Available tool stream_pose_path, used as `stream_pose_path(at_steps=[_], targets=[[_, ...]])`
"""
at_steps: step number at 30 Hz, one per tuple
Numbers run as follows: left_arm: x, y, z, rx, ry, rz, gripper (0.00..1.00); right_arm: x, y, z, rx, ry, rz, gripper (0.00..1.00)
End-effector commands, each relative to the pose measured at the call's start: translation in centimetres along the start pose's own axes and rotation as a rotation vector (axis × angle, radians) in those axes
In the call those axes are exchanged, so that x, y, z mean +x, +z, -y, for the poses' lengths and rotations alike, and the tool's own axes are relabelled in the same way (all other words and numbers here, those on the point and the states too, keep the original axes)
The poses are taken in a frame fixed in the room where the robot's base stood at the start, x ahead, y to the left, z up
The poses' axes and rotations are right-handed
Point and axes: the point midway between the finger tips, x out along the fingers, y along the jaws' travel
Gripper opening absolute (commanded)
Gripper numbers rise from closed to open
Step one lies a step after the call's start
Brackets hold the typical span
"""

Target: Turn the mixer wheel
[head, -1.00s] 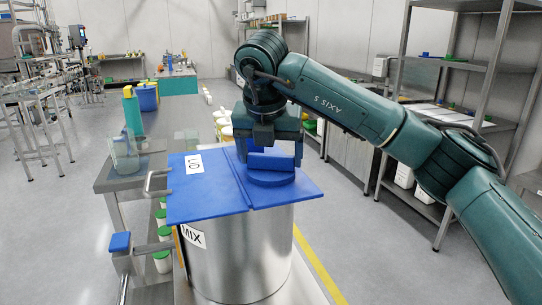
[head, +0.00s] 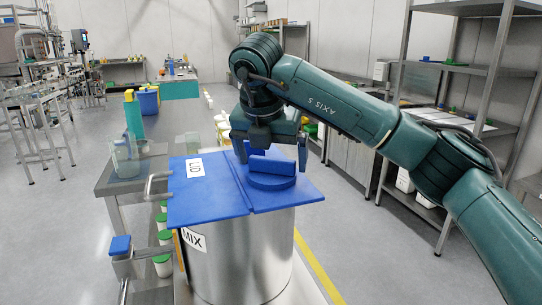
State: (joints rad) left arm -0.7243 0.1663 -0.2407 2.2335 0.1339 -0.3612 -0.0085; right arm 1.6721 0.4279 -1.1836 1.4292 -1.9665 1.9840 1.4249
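The mixer wheel (head: 271,181) is a blue disc with a raised bar-shaped grip (head: 271,165) on top. It sits on the right part of the blue lid, marked LID, of the steel mixing vessel (head: 240,255) marked MIX. My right gripper (head: 271,160) comes in from the right and points down over the wheel. Its fingers are spread wide, one near each end of the bar, with visible space around the bar. I cannot tell whether a finger touches it. My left gripper is not in view.
A metal handle (head: 152,188) sticks out at the lid's left side. A steel table (head: 108,183) with a clear jug (head: 125,158) and a teal bottle (head: 132,112) stands at left. Shelving (head: 470,70) stands at right. The floor in front right is clear.

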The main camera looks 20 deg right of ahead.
Motion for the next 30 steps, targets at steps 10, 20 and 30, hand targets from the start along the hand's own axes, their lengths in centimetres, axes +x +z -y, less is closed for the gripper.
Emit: stream_pose_path(at_steps=[10, 20, 30], targets=[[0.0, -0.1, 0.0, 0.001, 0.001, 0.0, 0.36, -0.6, 0.0, 0.0, -0.001, 0.0, 0.001, 1.0], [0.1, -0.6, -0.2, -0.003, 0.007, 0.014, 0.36, -7.3, 0.2, 0.0, 0.0, 0.002, 0.006, 1.0], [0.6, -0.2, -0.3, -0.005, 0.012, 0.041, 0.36, -12.6, 0.1, 0.0, 0.0, 0.0, 0.002, 1.0]])
